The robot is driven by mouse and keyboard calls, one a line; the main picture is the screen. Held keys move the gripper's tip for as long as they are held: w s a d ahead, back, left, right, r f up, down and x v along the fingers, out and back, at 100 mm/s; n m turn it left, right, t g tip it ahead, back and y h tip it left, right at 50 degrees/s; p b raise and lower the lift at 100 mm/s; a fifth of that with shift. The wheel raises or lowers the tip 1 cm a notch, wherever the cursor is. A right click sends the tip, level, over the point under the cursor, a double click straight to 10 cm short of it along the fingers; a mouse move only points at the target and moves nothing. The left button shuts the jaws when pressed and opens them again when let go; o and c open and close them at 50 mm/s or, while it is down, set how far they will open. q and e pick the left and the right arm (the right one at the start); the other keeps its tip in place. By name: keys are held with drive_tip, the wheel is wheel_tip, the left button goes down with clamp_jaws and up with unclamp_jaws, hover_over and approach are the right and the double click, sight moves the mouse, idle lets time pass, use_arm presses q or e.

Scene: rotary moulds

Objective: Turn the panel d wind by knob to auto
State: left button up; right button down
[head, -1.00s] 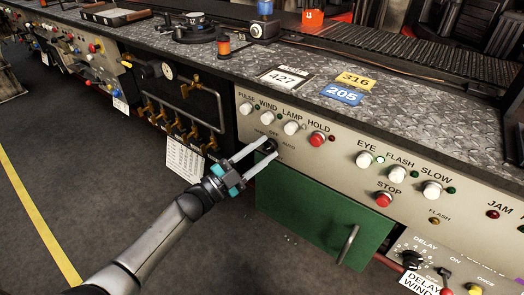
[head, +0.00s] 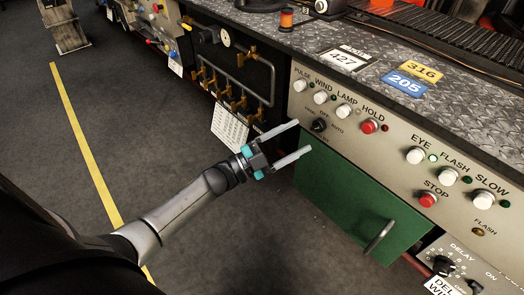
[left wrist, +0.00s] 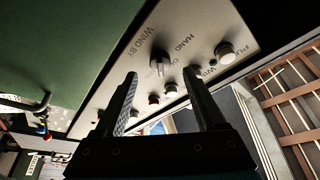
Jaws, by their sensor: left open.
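The wind by knob (head: 319,125) is a small black rotary knob on the beige panel, below the white WIND and LAMP buttons. HAND, OFF and AUTO are printed around it. In the left wrist view the knob (left wrist: 160,63) shows beyond the fingertips, with HAND and WIND BY lettering near it. Which mark it points to is too small to tell. My left gripper (head: 304,136) is open and empty, its fingertips in front of the panel just left of the knob and apart from it. My right gripper is in neither view.
A green drawer front (head: 355,205) with a metal handle (head: 380,236) is below the knob. Brass valves and piping (head: 235,85) are to the left. The floor (head: 150,110) there is clear.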

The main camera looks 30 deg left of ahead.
use_arm(q)
drive_tip(key=p+v, duration=0.1)
drive_tip(key=v, duration=1)
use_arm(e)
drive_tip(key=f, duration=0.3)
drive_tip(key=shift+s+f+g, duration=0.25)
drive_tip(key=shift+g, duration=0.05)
use_arm(q)
drive_tip(key=shift+w, duration=0.1)
